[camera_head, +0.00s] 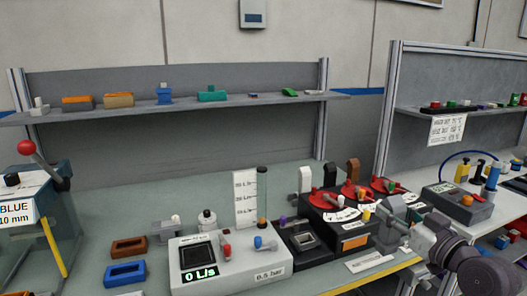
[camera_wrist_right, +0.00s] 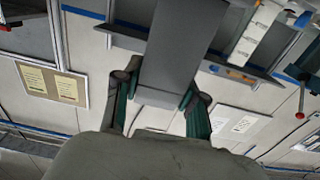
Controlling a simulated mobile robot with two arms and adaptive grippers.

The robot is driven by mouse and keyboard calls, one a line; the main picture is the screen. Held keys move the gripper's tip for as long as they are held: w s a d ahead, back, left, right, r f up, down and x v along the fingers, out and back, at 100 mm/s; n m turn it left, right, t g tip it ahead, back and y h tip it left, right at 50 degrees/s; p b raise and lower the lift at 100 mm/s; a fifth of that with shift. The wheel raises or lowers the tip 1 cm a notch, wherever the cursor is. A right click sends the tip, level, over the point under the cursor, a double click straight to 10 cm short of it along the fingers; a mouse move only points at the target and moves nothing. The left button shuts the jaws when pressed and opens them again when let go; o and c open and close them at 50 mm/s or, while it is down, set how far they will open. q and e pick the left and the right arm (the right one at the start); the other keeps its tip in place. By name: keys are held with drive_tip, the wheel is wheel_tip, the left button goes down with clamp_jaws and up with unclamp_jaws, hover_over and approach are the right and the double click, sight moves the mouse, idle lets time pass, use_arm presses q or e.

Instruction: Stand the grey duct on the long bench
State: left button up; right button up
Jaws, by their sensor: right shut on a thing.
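The grey duct (camera_wrist_right: 181,45) is a long, flat-sided piece that fills the upper middle of the right wrist view. My right gripper (camera_wrist_right: 158,92) is shut on it, with one dark green finger on each side near its end. In the head view, my right gripper (camera_head: 406,234) is at the lower right, and a grey block-like end of the duct (camera_head: 393,211) shows by its fingers. The duct is held over the front right part of the long bench (camera_head: 95,208). Whether it touches the bench cannot be told. My left gripper is out of view.
A pressure box (camera_head: 228,263) with a "0 L/s" display stands at the front centre. Black units with red dials (camera_head: 347,196) stand close to my right gripper.

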sight(378, 240)
drive_tip(key=f, duration=0.1)
drive_tip(key=a+f, duration=0.1)
drive_tip(key=f, duration=0.1)
drive_tip(key=a+f, duration=0.1)
drive_tip(key=shift+a+f, duration=0.15)
drive_tip(key=shift+f, duration=0.25)
drive_tip(key=s+a+f+m+h, duration=0.2)
drive_tip(key=s+a+f, duration=0.2)
drive_tip(key=s+f, duration=0.45)
drive_tip(key=s+a+f+m+h, duration=0.1)
drive_tip(key=s+f+h, duration=0.1)
drive_tip(key=s, duration=0.4)
drive_tip(key=s+a+f+t+h, duration=0.1)
drive_tip(key=s+a+f, duration=0.1)
drive_tip(key=s, duration=0.5)
drive_tip(key=shift+a+f+m+h+p, duration=0.15)
drive_tip(key=shift+f+m+h+p, duration=0.25)
